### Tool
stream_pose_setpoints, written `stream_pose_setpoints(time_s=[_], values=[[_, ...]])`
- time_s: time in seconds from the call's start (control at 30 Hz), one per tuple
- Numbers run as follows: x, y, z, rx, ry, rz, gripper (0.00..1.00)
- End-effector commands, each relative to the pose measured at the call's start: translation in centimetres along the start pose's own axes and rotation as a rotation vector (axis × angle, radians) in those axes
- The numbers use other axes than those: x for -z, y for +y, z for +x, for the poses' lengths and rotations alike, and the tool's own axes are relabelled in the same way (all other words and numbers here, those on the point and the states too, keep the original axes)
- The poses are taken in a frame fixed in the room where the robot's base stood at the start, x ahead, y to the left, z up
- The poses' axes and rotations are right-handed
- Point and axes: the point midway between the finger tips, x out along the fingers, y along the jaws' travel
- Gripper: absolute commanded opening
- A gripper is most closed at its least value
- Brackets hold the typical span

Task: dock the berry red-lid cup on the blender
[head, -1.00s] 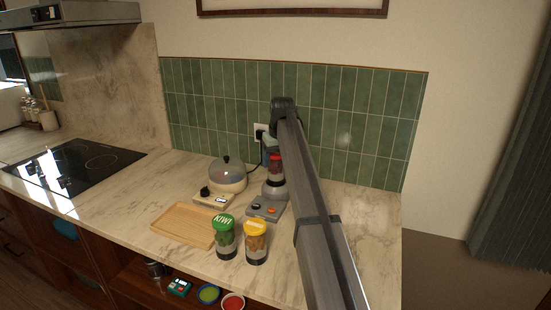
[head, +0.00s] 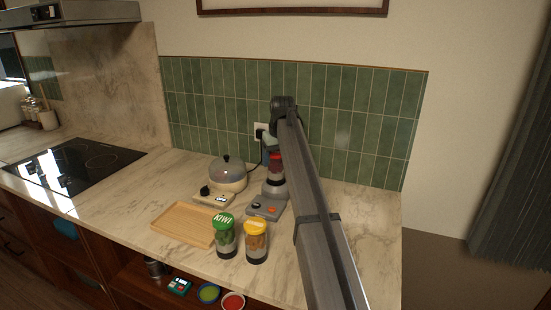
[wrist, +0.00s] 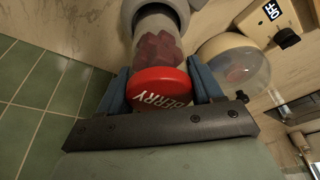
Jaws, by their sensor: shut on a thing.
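The berry cup is clear with dark red pieces inside and a red lid marked BERRY; its lid (wrist: 160,85) and its body (wrist: 158,45) show in the wrist view. In the head view the cup (head: 276,166) is upright at the blender base (head: 268,206), directly above its round grey seat. Whether it is fully seated I cannot tell. My gripper (wrist: 162,92) is shut on the red lid, with a blue finger on each side. In the head view my arm partly hides the gripper and the blender.
A kiwi cup with green lid (head: 225,236) and a yellow-lid cup (head: 256,242) stand in front. A domed cooker (head: 228,177) is close left of the blender. A wooden tray (head: 184,224) lies front left. The tiled wall (head: 220,110) is close behind.

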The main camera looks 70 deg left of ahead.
Motion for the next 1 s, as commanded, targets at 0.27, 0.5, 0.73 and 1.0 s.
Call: stream_pose_setpoints(time_s=[0.27, 0.5, 0.73, 1.0], values=[[-0.1, 0.0, 0.3, 0.0, 0.001, 0.0, 0.21], [-0.2, 0.0, 0.7, 0.0, 0.001, 0.0, 0.21], [-0.3, 0.0, 1.0, 0.0, 0.001, 0.0, 0.21], [-0.3, 0.0, 1.1, 0.0, 0.001, 0.0, 0.76]])
